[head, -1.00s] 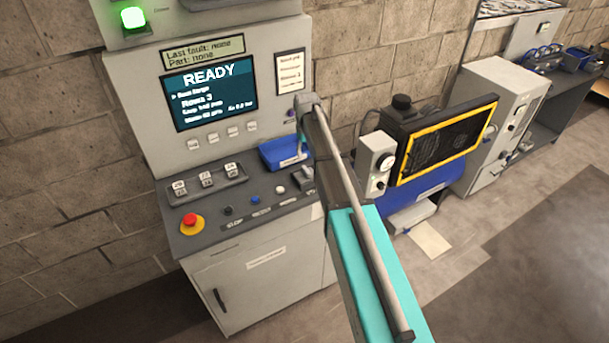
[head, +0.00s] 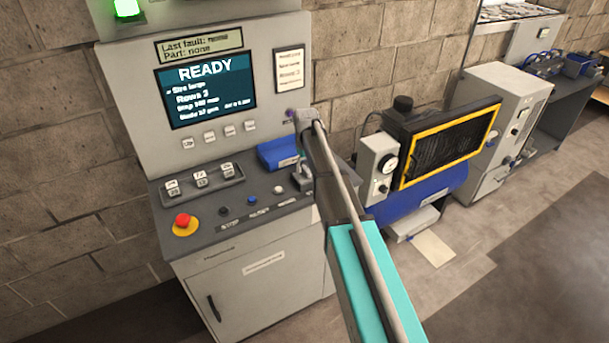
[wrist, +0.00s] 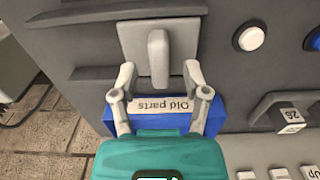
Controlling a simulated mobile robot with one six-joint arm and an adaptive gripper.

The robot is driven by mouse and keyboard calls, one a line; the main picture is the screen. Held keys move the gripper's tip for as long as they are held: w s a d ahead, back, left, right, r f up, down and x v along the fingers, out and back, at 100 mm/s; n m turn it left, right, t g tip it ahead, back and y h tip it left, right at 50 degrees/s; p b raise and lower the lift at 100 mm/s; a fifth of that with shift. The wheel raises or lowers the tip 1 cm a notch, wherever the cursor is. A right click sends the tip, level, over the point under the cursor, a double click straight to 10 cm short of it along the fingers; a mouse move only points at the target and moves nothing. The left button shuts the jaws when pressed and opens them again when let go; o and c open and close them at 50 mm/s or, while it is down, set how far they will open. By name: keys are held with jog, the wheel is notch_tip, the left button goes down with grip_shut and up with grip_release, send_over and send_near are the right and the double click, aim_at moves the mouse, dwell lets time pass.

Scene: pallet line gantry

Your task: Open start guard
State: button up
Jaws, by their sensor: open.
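The start guard (wrist: 184,55) looks like a grey square flap with a raised rounded tab, at the top middle of the wrist view. It lies flat on the console, and any button under it is hidden. In the head view the guard (head: 301,180) is a small grey piece at the panel's right end, partly covered by my arm. My gripper (wrist: 160,72) is open and empty in the wrist view. Its two fingertips appear on either side of the tab's lower end; whether they touch it I cannot tell. In the head view my arm hides the gripper.
A blue "Old parts" bin (wrist: 152,113) lies beneath my fingers in the wrist view; it also shows in the head view (head: 278,152). A white button (wrist: 250,37) is beside the guard. A red emergency stop (head: 184,221) is at the console's left. The screen (head: 205,90) reads READY.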

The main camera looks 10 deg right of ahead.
jog(key=shift+f+b, duration=0.65)
jog(key=shift+f, duration=0.25)
jog(key=shift+c, duration=0.3)
grip_shut()
